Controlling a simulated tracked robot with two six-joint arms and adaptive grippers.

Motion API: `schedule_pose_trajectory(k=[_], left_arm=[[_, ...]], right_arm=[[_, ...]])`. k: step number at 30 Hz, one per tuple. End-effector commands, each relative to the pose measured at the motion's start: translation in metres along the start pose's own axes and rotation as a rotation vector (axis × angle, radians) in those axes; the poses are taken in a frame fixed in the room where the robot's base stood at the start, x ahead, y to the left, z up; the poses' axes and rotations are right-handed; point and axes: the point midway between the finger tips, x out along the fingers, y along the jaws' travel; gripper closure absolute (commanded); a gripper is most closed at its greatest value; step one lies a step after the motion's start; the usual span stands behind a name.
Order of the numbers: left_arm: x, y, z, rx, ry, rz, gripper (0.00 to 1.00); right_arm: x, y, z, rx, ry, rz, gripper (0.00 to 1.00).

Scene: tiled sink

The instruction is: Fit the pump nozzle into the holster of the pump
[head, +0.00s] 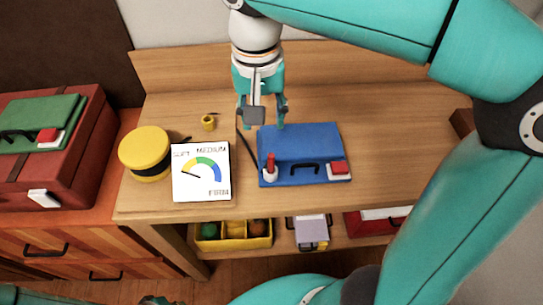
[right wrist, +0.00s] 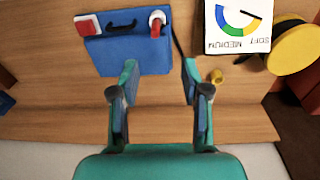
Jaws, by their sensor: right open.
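The blue pump (head: 310,143) is a box on the wooden bench, with a black handle and a red-and-white block at its front right. At its front left corner, a red upright piece (head: 270,162) stands in a white ring; I cannot tell whether this is the nozzle in its holster. A small yellow piece (head: 208,122) lies apart on the bench, left of the pump; it also shows in the right wrist view (right wrist: 215,76). My right gripper (head: 268,121) is open and empty above the pump's back edge. A dark tip at the bottom left may be my left gripper (head: 153,300), mostly cut off.
A dial board (head: 201,186) and a yellow-and-black drum (head: 145,152) are left of the pump. A dark cord (head: 243,148) runs beside the pump. A red case (head: 70,160) stands far left. A yellow bin (head: 233,243) sits below the bench. The bench right of the pump is clear.

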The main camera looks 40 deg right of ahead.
Motion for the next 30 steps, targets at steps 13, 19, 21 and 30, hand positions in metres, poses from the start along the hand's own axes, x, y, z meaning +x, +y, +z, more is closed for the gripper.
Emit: schedule_pose_trajectory(k=[13,19,21,30], left_arm=[[-0.015,0.006,0.000,0.000,0.000,0.000,1.00],[-0.012,0.004,0.000,0.000,0.000,0.000,1.00],[-0.011,0.004,0.000,0.000,0.000,0.000,1.00],[-0.010,0.004,0.000,0.000,0.000,0.000,1.00]], right_arm=[[0.005,0.014,-0.010,-0.236,-0.063,-0.041,0.54],[0.047,0.013,-0.007,-0.236,-0.064,-0.040,0.54],[0.062,0.012,-0.006,-0.237,-0.065,-0.039,0.54],[0.099,0.010,-0.005,-0.236,-0.060,-0.042,0.54]])
